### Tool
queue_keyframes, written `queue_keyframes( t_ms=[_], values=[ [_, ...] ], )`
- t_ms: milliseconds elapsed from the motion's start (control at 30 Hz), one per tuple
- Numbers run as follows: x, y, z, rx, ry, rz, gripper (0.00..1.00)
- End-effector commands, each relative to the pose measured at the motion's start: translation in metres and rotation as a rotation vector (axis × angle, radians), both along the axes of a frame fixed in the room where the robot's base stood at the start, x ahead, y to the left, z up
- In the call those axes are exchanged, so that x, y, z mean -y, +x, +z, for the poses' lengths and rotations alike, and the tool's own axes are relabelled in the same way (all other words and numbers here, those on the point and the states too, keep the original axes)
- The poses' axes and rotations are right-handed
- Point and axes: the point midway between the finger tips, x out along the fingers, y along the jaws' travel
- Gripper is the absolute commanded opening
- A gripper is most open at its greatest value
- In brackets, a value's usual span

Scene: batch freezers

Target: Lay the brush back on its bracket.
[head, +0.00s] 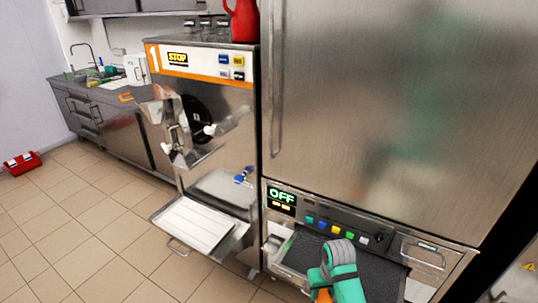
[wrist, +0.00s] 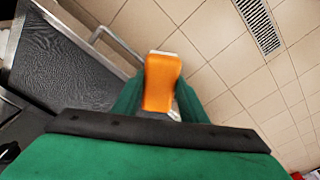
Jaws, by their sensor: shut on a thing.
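My gripper (wrist: 160,95) is shut on an orange block-like piece with a pale end, which looks like part of the brush (wrist: 162,82). The green fingers stand on either side of it in the wrist view. In the head view my teal gripper is low in the picture, in front of the right machine's open lower section, with a bit of orange (head: 323,296) at its lower edge. The rest of the brush, including any bristles, is hidden or out of frame. I cannot pick out the bracket for certain in either view.
The right machine has a dark textured recess (head: 318,252) and an OFF panel (head: 282,197). The left machine (head: 205,140) has a white tray (head: 195,224) jutting out low. A bent metal bar (wrist: 118,44) is near my gripper. Tiled floor is open at left, with a red box (head: 22,163).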

Motion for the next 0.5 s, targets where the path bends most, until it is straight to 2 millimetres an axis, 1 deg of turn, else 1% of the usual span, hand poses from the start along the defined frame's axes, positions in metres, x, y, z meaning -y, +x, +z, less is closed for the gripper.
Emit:
queue_keyframes(
  t_ms=[33,167,500],
  values=[
    [-0.009,-0.003,-0.006,-0.002,0.004,-0.003,0.18],
    [-0.032,-0.012,-0.023,-0.002,0.005,-0.016,0.18],
    [-0.119,-0.046,-0.085,-0.003,0.007,-0.073,0.18]
  ],
)
